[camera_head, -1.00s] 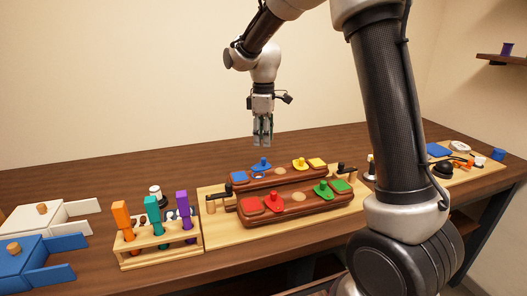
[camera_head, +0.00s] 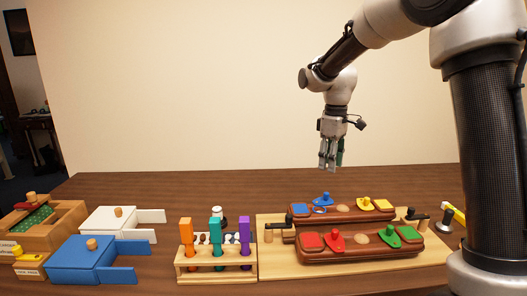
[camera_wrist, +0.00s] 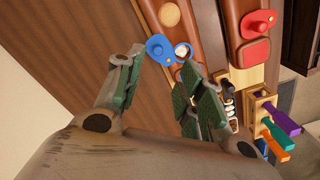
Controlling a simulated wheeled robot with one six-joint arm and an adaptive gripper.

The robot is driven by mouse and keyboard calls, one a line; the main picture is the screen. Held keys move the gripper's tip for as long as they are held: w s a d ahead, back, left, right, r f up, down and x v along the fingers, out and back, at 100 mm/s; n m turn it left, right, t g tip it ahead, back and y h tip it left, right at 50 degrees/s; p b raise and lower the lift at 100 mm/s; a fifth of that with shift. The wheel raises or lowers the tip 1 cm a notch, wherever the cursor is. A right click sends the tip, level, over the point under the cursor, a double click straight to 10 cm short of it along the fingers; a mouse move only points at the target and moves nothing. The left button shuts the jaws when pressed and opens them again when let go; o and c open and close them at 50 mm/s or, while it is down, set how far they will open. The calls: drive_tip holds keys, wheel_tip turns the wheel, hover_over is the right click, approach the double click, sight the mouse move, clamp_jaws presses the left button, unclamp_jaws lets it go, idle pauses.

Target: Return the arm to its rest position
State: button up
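My gripper (camera_head: 330,165) hangs in the air above the back of the table, higher than the two wooden saddle boards and apart from them. In the wrist view its green-padded fingers (camera_wrist: 160,95) stand apart with nothing between them. The back board (camera_head: 343,214) carries blue and yellow pieces. The front board (camera_head: 362,251) carries red and green pieces. Both boards lie on a light wooden base (camera_head: 275,268). The blue saddle (camera_head: 323,199) sits on the back board, and in the wrist view it shows beyond the fingertips (camera_wrist: 160,48).
A wooden rack (camera_head: 215,269) holds orange, teal and purple handled tools. Left of it stand a blue box (camera_head: 80,262), a white box (camera_head: 108,226) and a wooden box (camera_head: 62,217). The space around my gripper is clear.

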drive_tip(key=s+d+r+m+t, duration=0.1)
drive_tip(key=s+d+m, duration=0.2)
drive_tip(key=s, duration=0.7)
drive_tip(key=s+d+r+m+t, duration=0.2)
drive_tip(key=s+d+m, duration=0.1)
drive_tip(key=s, duration=0.7)
drive_tip(key=s+d+r+m+t, duration=0.1)
drive_tip(key=s+d, duration=0.4)
drive_tip(key=s, duration=0.5)
drive_tip(key=shift+s+d+r+m, duration=0.15)
drive_tip(key=shift+d+r+m, duration=0.3)
drive_tip(key=shift+m, duration=0.95)
